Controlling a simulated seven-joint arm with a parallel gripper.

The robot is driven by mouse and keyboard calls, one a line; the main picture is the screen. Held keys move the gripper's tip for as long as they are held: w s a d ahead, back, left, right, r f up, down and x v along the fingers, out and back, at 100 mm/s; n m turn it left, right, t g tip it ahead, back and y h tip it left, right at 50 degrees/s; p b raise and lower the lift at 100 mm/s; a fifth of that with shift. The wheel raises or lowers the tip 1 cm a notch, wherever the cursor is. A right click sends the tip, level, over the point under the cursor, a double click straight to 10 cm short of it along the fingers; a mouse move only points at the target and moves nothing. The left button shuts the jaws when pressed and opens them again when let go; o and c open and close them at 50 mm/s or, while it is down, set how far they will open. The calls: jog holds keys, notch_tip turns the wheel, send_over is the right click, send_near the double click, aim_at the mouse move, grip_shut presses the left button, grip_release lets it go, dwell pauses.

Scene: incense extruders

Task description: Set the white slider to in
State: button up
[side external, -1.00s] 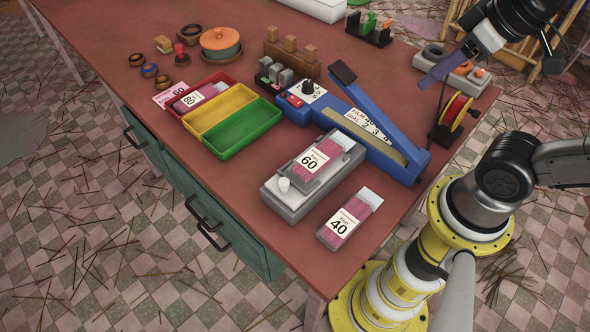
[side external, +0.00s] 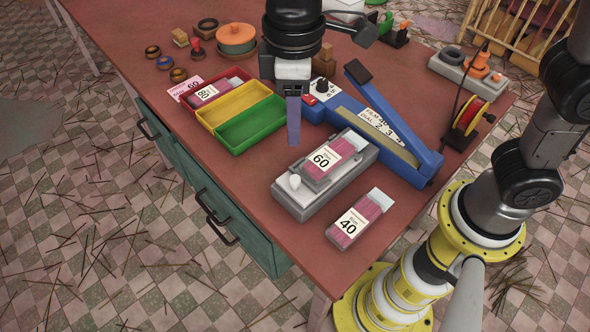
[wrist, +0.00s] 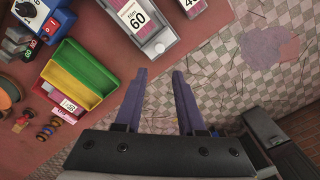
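A small white knob (side external: 295,181), which looks like the white slider, sits at the front left end of a grey box (side external: 312,203). A pink pack labelled 60 (side external: 325,160) lies on top of that box. In the wrist view the white knob (wrist: 160,47) is just ahead of my fingertips. My gripper (side external: 293,145) points down above the table, behind and apart from the knob in the side view. In the wrist view my gripper (wrist: 159,74) has its two purple fingers apart with nothing between them.
A pink pack labelled 40 (side external: 354,221) lies in front of the grey box. A blue sealer-like device (side external: 400,165) stands behind it. Red, yellow and green trays (side external: 252,125) are to the left. The red table between the trays and grey box is clear.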

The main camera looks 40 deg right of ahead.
aim_at(295, 178)
notch_tip(295, 178, down, 14)
jog(key=shift+r, duration=0.2)
jog(key=shift+c, duration=0.3)
grip_shut()
